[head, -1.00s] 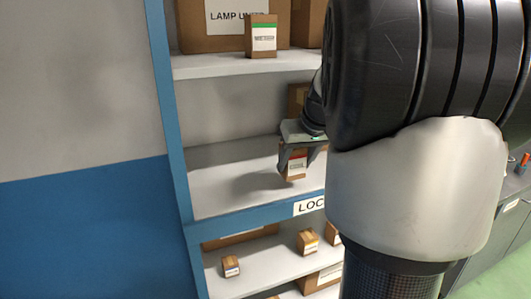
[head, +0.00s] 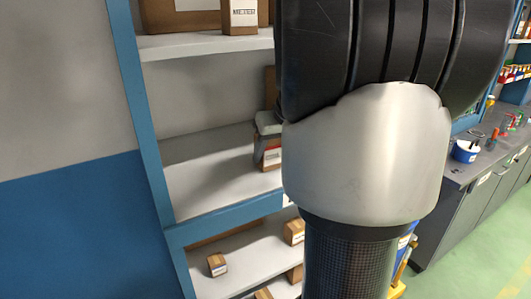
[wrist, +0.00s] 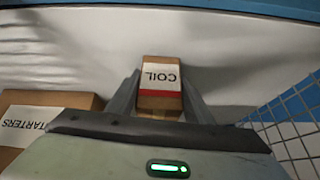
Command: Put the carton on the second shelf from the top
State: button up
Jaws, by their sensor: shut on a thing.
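The carton is a small brown box with a white label reading COIL and a red stripe; it shows in the wrist view (wrist: 160,75) between the two fingers. My gripper (wrist: 160,98) is shut on it. In the head view the carton (head: 270,158) is over the shelf board (head: 210,185) with the blue front edge, partly hidden behind my arm. I cannot tell whether it touches the board. A higher shelf board (head: 205,43) lies above it. The top of the rack is out of view, so I cannot count shelves from the top.
A box labelled STARTERS (wrist: 45,115) lies left of the carton in the wrist view. The left part of the carton's shelf is bare. A blue upright (head: 145,110) bounds it. Small boxes (head: 217,264) stand on the shelf below. A grey workbench (head: 460,190) is at the right.

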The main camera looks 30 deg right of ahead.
jog(key=shift+f, duration=0.1)
jog(key=o, duration=1.5)
jog(key=shift+r, duration=0.3)
jog(key=v, duration=1.1)
jog(key=shift+s+r, duration=0.2)
jog(key=shift+r, duration=0.1)
